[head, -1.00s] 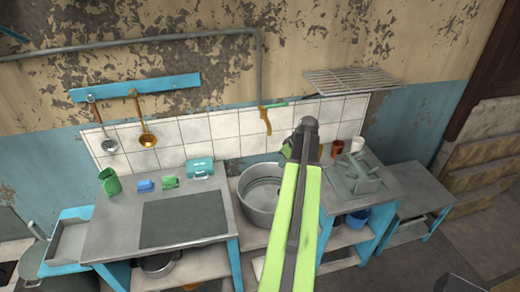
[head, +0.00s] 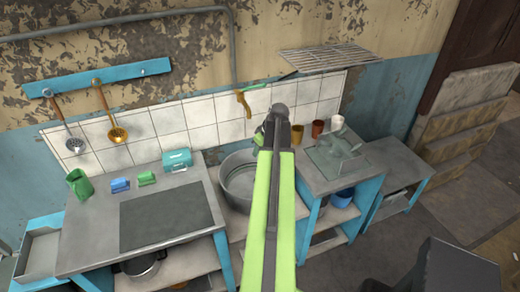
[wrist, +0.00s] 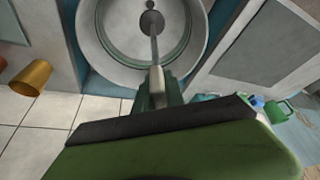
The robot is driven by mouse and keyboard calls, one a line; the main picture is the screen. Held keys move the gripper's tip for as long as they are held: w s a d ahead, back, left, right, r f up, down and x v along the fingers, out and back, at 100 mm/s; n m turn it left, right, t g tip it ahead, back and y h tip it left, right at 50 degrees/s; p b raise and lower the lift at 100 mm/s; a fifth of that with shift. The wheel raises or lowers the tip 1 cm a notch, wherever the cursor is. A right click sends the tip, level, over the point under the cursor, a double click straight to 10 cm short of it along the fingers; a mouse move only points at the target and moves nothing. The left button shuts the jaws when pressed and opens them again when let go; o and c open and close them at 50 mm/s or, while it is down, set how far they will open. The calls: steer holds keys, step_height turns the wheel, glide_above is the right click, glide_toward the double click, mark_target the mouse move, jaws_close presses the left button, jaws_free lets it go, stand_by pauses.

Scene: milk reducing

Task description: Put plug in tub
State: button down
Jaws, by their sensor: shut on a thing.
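The tub (head: 236,192) is a round grey metal basin set between two counters, left of my arm in the head view. It fills the top of the wrist view (wrist: 97,42), open towards the camera. My gripper (wrist: 157,88) is shut on the plug (wrist: 152,23), which shows as a thin grey stem with a dark round end. In the wrist view the dark end lies over the tub's inside; its height above the bottom cannot be told. In the head view my gripper (head: 270,132) is above the tub's right edge, and the plug is hidden there.
The left counter (head: 130,180) holds a green mug (head: 79,184) and a teal box (head: 177,160). A wire shelf (head: 325,60) hangs above.

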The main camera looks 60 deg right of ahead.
step_height(320, 180, down, 15)
steer(key=b, duration=1.3)
steer(key=shift+r+b, duration=0.15)
steer(key=shift+b, duration=0.25)
steer(key=shift+f+b, duration=0.5)
stand_by(0.5)
steer(key=c, duration=1.3)
jaws_free()
steer(key=shift+o, duration=0.6)
steer(key=o, duration=0.5)
steer(key=shift+r, duration=0.1)
